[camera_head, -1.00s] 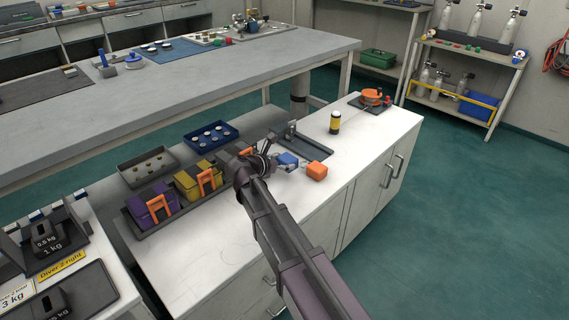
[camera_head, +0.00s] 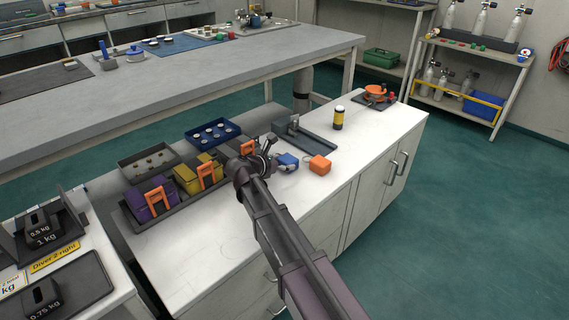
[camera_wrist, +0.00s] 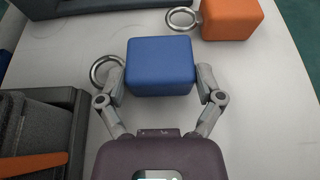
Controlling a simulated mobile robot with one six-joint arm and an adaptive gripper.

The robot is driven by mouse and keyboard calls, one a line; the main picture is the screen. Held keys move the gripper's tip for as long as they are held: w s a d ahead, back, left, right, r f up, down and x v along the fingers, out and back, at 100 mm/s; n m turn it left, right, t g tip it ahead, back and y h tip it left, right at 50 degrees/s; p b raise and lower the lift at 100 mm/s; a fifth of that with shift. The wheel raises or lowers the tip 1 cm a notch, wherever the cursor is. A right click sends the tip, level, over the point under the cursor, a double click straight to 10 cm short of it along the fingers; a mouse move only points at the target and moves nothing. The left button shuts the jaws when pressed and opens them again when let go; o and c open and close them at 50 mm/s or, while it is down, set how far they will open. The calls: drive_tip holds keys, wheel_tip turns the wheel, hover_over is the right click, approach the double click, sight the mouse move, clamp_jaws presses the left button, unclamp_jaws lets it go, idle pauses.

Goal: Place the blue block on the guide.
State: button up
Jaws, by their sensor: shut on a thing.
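The blue block (camera_head: 288,160) is on or just above the white counter, between the fingers of my gripper (camera_wrist: 162,76). In the wrist view the blue block (camera_wrist: 160,65) fills the gap, with one finger against each side. A metal ring (camera_wrist: 107,72) shows at its left side. The guide appears to be the long grey channel (camera_head: 318,143) with a metal fitting, just behind the block on the counter. Part of a dark grey edge, likely the guide (camera_wrist: 90,8), shows at the top left of the wrist view. Whether the block touches the counter is unclear.
An orange block (camera_head: 319,165) with a ring sits close to the right of the blue block. A tray with purple and yellow boxes (camera_head: 185,180) lies left. A yellow-black cylinder (camera_head: 338,118) stands beyond the guide. The counter's front right is clear.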

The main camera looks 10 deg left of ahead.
idle(0.3)
drive_tip(key=o, duration=1.1)
drive_tip(key=shift+c, duration=0.2)
drive_tip(key=shift+r, duration=0.1)
drive_tip(key=shift+s+a+r+p, duration=0.3)
drive_tip(key=shift+s+a+p, duration=0.05)
drive_tip(key=shift+s, duration=0.15)
drive_tip(key=p+v, duration=0.4)
drive_tip(key=v, duration=0.6)
drive_tip(key=shift+s+a+r, duration=0.1)
drive_tip(key=shift+s+a, duration=0.1)
drive_tip(key=shift+s, duration=0.05)
